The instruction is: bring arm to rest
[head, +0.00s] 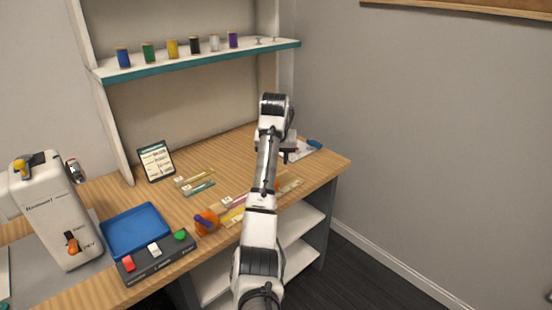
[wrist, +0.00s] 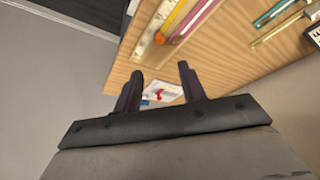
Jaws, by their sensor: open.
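My arm reaches forward over the right part of the wooden table (head: 110,192) in the head view. My gripper (head: 288,152) is at its far end, above the table's right end and mostly hidden behind my own wrist. In the wrist view my gripper (wrist: 160,82) shows two dark fingers spread apart with nothing held between them. Beyond the fingertips, a white paper with a red mark (wrist: 160,93) lies on the table.
A blue tray (head: 135,232), a button box (head: 157,258) and a sewing machine (head: 55,215) stand at the left. Thread spools line the shelf (head: 200,62). An orange round thing (head: 206,222) and several thin packets lie near my arm. Floor is clear at the right.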

